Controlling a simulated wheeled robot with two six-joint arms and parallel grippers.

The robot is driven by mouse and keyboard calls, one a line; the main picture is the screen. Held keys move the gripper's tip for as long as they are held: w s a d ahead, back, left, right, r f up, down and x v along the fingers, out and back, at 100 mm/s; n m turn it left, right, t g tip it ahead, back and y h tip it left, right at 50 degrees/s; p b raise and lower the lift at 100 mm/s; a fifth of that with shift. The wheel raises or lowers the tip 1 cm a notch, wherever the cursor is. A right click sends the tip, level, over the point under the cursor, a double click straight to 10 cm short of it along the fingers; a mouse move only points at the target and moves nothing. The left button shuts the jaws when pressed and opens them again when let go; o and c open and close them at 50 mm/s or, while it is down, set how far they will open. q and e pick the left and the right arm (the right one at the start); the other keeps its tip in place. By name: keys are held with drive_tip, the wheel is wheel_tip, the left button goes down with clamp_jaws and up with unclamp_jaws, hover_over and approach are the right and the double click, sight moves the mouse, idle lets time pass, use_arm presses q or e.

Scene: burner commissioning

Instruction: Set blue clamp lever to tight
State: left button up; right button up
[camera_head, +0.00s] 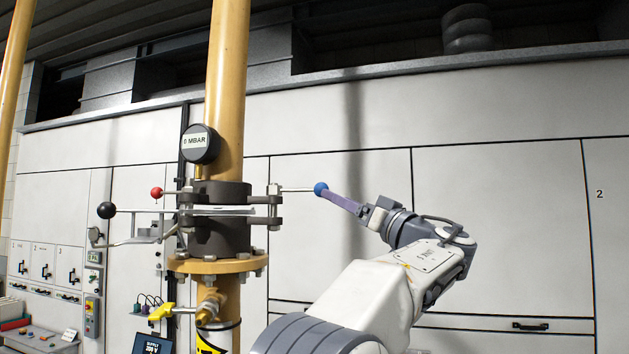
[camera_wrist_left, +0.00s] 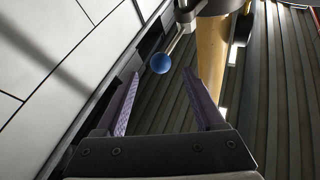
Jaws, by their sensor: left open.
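The blue clamp lever has a blue ball (camera_head: 321,189) on a thin metal rod (camera_head: 298,189). It sticks out level to the right from the clamp (camera_head: 275,205) on the dark pipe fitting. My left gripper (camera_head: 327,194) is at the ball, coming from the right with its purple fingers. In the left wrist view the ball (camera_wrist_left: 160,63) lies between the two open fingertips (camera_wrist_left: 161,72), with a gap on both sides. My right gripper is not in view.
A yellow pipe (camera_head: 227,80) rises behind a gauge reading 0 MBAR (camera_head: 200,144). A red-ball lever (camera_head: 157,193) and a black-ball lever (camera_head: 107,210) stick out left of the fitting. A yellow valve handle (camera_head: 161,312) is below. Pale cabinet panels (camera_head: 500,220) stand behind.

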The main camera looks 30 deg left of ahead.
sight(297, 190)
use_arm(q)
drive_tip(key=p+x, duration=0.7)
drive_tip(key=x, duration=0.3)
drive_tip(key=shift+a+r, duration=0.1)
clamp_jaws()
idle(1.2)
